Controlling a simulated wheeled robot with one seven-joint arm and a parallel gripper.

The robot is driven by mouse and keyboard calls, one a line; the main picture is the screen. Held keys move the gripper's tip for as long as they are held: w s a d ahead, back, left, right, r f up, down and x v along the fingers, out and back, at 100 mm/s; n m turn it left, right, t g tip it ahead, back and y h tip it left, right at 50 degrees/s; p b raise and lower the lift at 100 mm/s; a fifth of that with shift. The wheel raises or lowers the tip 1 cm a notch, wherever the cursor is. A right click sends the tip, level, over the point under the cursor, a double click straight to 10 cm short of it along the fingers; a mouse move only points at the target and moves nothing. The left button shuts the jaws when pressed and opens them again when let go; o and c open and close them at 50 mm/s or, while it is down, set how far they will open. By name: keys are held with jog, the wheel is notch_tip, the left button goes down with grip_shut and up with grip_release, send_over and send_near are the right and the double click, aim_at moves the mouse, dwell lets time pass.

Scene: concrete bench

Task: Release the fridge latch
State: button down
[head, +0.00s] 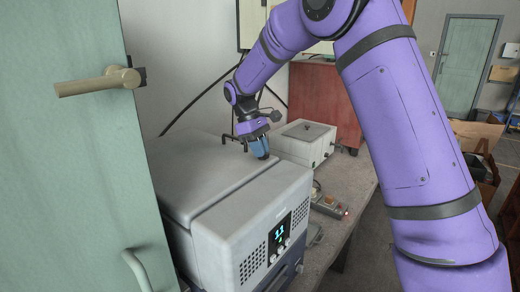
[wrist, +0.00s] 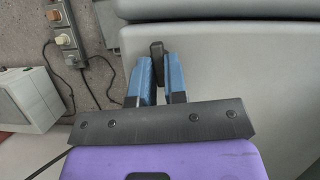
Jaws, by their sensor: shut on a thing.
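The fridge (head: 215,205) is a grey box with a flat lid and a front panel with a lit display, standing on the bench. It also fills the right of the wrist view (wrist: 240,60). The latch (wrist: 157,48) is a small black upright piece at the fridge's edge, between my fingertips. My gripper (head: 260,150), with blue fingers, is at the far right side of the fridge top. In the wrist view my gripper (wrist: 159,75) is shut on the latch. In the head view the fingers hide the latch.
A smaller light grey box (head: 303,140) stands behind on the concrete bench (head: 350,185). A power strip (head: 328,207) with cables lies beside the fridge. A green door (head: 75,170) with a lever handle (head: 98,82) stands close on the left.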

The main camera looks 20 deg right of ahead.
jog(key=shift+m, duration=0.6)
jog(key=shift+y, duration=0.3)
jog(key=c, duration=1.2)
grip_release()
jog(key=shift+o, duration=0.2)
jog(key=shift+r, duration=0.1)
jog(key=v, duration=1)
jog(key=shift+w+r, duration=0.3)
